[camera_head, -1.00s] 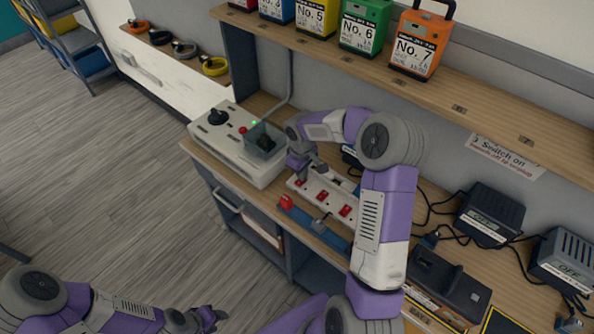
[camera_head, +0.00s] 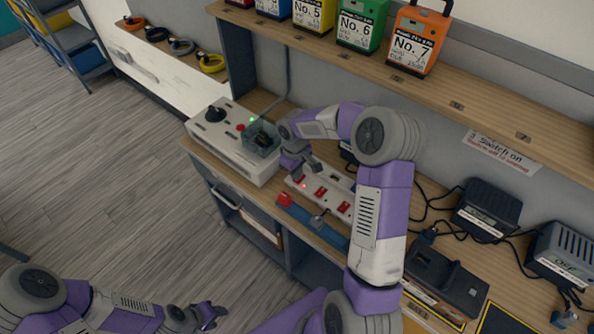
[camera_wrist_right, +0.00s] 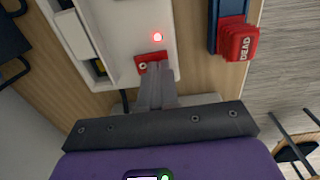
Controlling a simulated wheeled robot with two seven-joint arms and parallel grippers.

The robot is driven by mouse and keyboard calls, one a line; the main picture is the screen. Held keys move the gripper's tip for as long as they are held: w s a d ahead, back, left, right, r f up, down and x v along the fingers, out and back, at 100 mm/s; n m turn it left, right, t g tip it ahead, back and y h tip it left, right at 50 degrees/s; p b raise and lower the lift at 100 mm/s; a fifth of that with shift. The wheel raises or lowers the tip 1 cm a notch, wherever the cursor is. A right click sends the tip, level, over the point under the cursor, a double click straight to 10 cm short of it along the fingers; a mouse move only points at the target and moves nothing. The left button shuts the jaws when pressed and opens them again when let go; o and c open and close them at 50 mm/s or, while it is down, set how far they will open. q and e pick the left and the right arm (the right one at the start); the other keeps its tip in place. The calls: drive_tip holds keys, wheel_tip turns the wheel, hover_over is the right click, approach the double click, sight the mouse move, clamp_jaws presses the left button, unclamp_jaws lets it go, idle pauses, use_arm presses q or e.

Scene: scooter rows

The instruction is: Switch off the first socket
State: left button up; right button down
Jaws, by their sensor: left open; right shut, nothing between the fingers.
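A white power strip (camera_head: 332,196) with several red rocker switches lies on the bench. My right gripper (camera_head: 301,174) is over its left end, by the first switch. In the right wrist view, my shut, empty fingers (camera_wrist_right: 157,75) reach down to a red switch (camera_wrist_right: 150,60) at the strip's end and partly hide it. They look in contact with it or just above it. A small red lamp (camera_wrist_right: 157,37) glows beside that switch. My left gripper (camera_head: 212,315) is open and empty, low at the left, away from the bench.
A blue bar (camera_head: 312,226) with a red block marked DEAD (camera_wrist_right: 238,42) lies along the strip's front side. A white control box (camera_head: 235,140) stands left of the strip. Black chargers (camera_head: 487,211) and cables crowd the right. A shelf with numbered packs (camera_head: 413,40) hangs above.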

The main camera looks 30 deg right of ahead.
wheel_tip(320, 180, up, 4)
drive_tip(key=shift+f+p, duration=0.1)
drive_tip(key=shift+p, duration=0.95)
use_arm(q)
wheel_tip(320, 180, up, 4)
drive_tip(key=shift+r+p, duration=0.15)
drive_tip(key=shift+p, duration=0.55)
use_arm(e)
wheel_tip(320, 180, up, 10)
drive_tip(key=shift+f, duration=0.2)
drive_tip(key=shift+a, duration=0.1)
use_arm(q)
wheel_tip(320, 180, down, 4)
drive_tip(key=b, duration=0.4)
drive_tip(key=shift+f, duration=0.25)
use_arm(e)
drive_tip(key=shift+s+d+r+h, duration=0.1)
drive_tip(key=shift+s+d+h, duration=0.2)
drive_tip(key=shift+h, duration=0.2)
